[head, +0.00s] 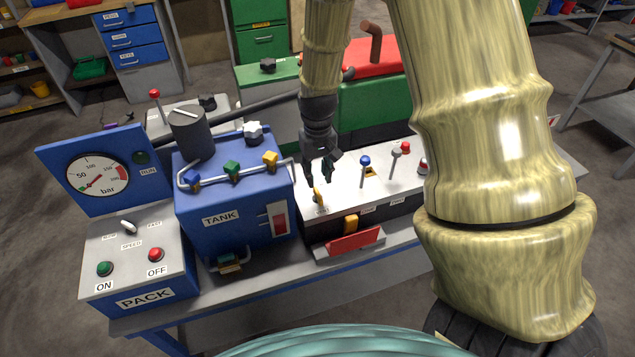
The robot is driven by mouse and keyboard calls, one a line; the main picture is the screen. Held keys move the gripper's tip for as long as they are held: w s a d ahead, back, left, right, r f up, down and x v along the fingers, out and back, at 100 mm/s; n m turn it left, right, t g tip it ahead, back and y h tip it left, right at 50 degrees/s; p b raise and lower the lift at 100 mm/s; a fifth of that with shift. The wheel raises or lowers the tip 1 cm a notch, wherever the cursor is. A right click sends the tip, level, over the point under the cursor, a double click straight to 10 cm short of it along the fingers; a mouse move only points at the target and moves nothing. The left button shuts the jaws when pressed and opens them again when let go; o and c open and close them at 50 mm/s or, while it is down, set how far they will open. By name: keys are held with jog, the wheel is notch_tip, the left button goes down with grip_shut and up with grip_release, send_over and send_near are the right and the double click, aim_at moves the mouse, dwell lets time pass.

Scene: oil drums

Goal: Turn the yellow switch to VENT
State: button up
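A small yellow switch (318,198) stands on the left end of the white-topped panel (335,205). My gripper (321,178) hangs pointing down just above it, with its two dark fingers apart and nothing visible between them. The left finger is close over the switch; I cannot tell whether they touch. The labels around the switch are too small to read, so its VENT mark cannot be made out.
A blue-knobbed lever (364,161) and a red-knobbed lever (405,147) stand right of the switch. The blue tank (230,220), with a pipe and coloured valves, stands close on the left. A yellow part (350,224) and red flap (353,241) are in front.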

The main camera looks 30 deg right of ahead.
jog(key=shift+r, duration=2.3)
